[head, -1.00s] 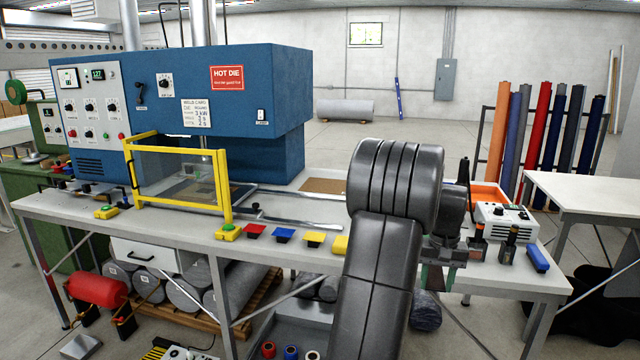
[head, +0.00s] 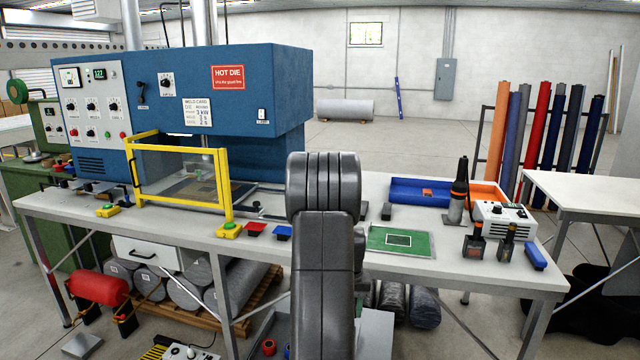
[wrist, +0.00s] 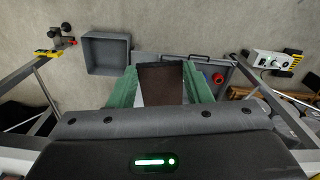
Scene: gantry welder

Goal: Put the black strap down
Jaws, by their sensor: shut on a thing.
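In the wrist view my gripper (wrist: 162,85) has green fingers, and they are shut on the black strap (wrist: 161,80). The strap shows as a dark, flat, rough-textured piece between the fingers. In the head view my arm stands in front of the bench (head: 395,262), and it hides the gripper and the strap. I cannot tell from there how high the strap is or what lies directly under it.
A green mat with a white square (head: 400,240) lies right of my arm. Behind it are a blue tray (head: 420,200) and an orange tray (head: 487,190). A yellow guard frame (head: 227,190) stands left. The wrist view shows a grey bin (wrist: 106,53).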

